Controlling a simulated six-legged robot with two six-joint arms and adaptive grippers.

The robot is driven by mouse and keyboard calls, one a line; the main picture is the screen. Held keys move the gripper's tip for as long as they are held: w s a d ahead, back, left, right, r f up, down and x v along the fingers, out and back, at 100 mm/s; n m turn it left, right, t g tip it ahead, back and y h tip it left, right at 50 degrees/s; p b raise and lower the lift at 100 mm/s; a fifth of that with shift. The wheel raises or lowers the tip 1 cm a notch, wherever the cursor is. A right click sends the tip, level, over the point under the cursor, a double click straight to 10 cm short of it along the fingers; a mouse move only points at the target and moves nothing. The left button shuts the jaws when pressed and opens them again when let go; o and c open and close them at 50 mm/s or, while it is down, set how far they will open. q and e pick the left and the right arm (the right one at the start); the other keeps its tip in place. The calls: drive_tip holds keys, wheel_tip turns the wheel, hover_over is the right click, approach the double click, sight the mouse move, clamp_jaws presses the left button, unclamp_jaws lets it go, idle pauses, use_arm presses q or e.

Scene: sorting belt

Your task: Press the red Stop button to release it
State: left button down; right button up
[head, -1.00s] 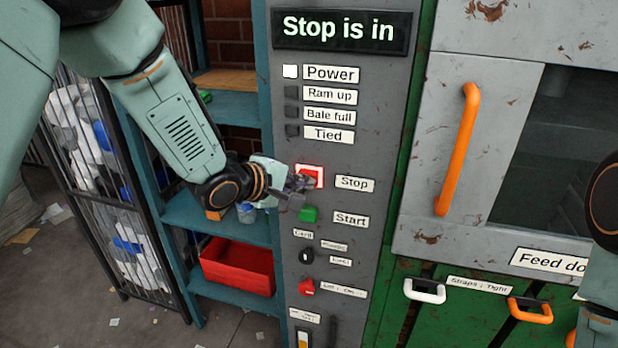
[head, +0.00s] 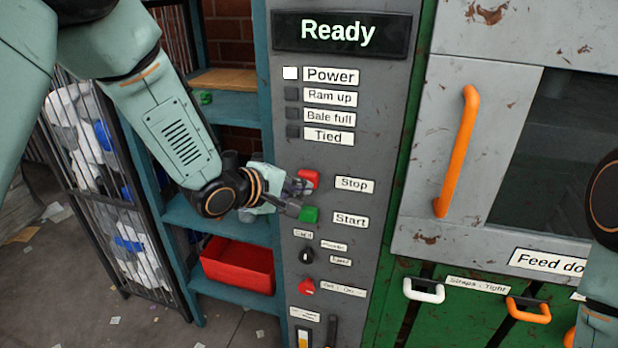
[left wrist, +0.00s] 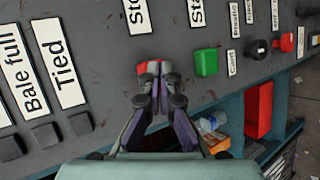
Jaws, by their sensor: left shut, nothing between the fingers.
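The red Stop button (head: 308,178) stands out from the grey control panel, left of its "Stop" label. In the left wrist view the Stop button (left wrist: 146,68) is partly hidden behind my fingertips. My left gripper (head: 300,192) is shut and empty, with its tips at or just in front of the button; I cannot tell whether they touch it. The gripper also shows in the left wrist view (left wrist: 154,80). The display (head: 340,33) at the panel's top reads "Ready". The Power lamp (head: 291,73) is lit white.
The green Start button (head: 309,214) sits just below Stop, close to my fingers. A black knob (head: 306,255) and a red knob (head: 306,287) are lower down. A blue shelf with a red bin (head: 237,265) stands left of the panel. An orange door handle (head: 457,150) is at right.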

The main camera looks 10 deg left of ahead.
use_arm(q)
drive_tip(key=shift+s, duration=0.1)
drive_tip(key=s+p, duration=0.1)
drive_tip(key=s, duration=0.4)
drive_tip(key=shift+s+a+p, duration=0.1)
drive_tip(key=shift+s+p, duration=0.2)
drive_tip(key=shift+s, duration=0.1)
